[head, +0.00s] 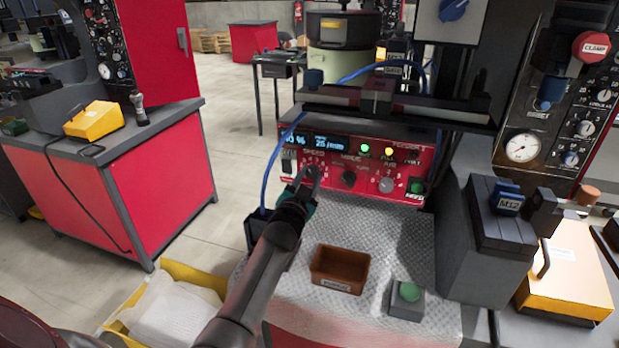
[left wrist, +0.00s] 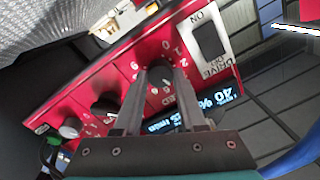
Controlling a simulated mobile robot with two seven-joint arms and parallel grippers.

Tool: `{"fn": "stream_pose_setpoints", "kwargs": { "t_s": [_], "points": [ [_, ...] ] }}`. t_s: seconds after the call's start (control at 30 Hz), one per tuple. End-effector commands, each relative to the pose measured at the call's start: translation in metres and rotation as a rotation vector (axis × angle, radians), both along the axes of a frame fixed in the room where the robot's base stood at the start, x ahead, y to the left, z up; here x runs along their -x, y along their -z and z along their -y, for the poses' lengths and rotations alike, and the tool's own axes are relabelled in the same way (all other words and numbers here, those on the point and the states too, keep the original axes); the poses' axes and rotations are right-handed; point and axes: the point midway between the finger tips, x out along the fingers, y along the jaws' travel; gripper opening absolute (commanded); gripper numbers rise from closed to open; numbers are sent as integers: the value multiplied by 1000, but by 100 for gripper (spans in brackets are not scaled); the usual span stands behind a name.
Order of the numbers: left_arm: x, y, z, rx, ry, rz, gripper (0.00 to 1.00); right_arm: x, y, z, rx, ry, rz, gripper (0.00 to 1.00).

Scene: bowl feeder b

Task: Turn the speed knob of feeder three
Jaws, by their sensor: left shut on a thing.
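The feeder's red control panel (head: 352,160) faces me, with the speed knob at its left part under the displays. A percentage and "25 /min" show on the displays. In the left wrist view the dark speed knob (left wrist: 161,74) sits on the red panel inside a ring of numbers. My left gripper (head: 311,174) is at the knob; its two fingers (left wrist: 160,84) are shut on the knob's sides. In the head view the gripper hides most of the knob. The feeder number on the panel is too small to read surely. My right gripper is not in view.
A dark middle knob (head: 348,179) and a grey knob (head: 386,185) are right of my gripper. A brown bin (head: 340,268) and a green button (head: 409,291) stand on the metal plate below.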

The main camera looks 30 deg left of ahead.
Motion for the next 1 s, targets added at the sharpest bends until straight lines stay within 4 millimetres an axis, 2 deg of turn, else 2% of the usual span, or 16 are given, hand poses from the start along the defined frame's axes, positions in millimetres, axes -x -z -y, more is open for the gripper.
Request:
{"fn": "stream_pose_setpoints", "kwargs": {
  "t_s": [0.57,0.6,0.87,1.0],
  "points": [
    [0,1,0,-46,-1,-12,0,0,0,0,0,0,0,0],
    [0,1,0,-46,-1,-13,41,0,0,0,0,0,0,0],
    [0,1,0,-45,-1,-12,70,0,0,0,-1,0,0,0],
    [0,0,0,-45,-1,-12,70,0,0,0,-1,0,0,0]
  ]
}}
